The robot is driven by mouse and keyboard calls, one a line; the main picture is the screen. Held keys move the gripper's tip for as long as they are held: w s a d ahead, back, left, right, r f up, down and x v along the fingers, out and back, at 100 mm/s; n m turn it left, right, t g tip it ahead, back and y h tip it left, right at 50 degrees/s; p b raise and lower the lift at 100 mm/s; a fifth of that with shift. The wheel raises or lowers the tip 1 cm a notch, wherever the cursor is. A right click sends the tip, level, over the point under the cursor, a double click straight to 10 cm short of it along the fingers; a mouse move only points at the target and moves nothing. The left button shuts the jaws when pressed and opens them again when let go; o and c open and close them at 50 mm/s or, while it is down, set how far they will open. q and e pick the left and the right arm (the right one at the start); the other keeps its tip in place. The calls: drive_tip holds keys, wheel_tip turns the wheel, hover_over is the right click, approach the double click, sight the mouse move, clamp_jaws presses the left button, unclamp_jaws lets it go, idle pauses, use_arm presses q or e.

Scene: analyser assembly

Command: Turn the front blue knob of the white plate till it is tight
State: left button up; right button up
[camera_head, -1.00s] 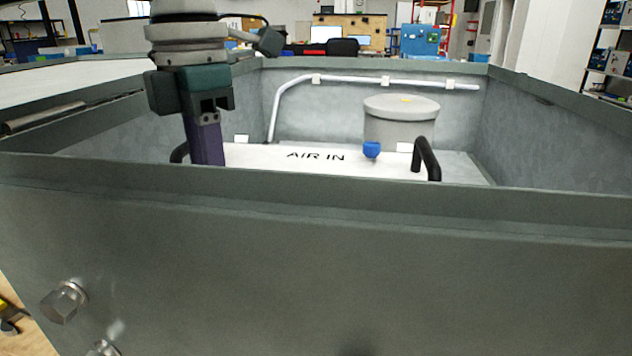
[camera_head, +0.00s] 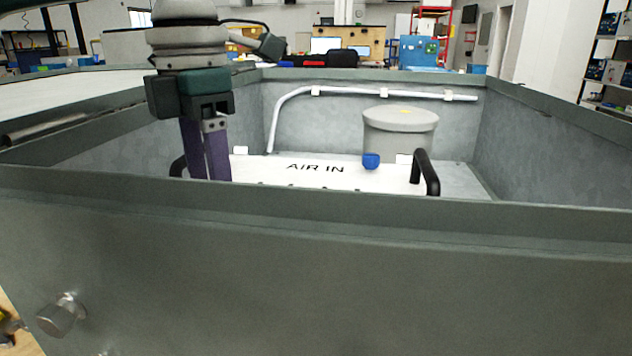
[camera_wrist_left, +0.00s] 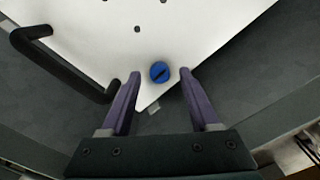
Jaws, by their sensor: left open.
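The white plate (camera_head: 300,176), marked AIR IN, lies inside the grey metal box. In the left wrist view a blue knob (camera_wrist_left: 159,71) with a dark slot sits near a corner of the plate (camera_wrist_left: 90,40). My left gripper (camera_wrist_left: 160,75) is open, with one finger on each side of that knob in the picture; how far above it they are I cannot tell. In the head view the left gripper (camera_head: 206,175) points down at the plate's left; the front wall hides its fingertips and this knob. Another blue knob (camera_head: 371,161) shows at the plate's back right. My right gripper is out of view.
A black handle (camera_head: 427,172) stands at the plate's right and another (camera_head: 178,166) beside my left gripper. The box's front wall (camera_head: 330,260) rises before the plate. A grey cylinder (camera_head: 400,130) and a white pipe (camera_head: 380,93) are behind.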

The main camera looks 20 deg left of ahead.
use_arm(q)
wheel_tip(320, 180, up, 9)
drive_tip(key=shift+p, duration=0.45)
drive_tip(key=shift+r, duration=0.1)
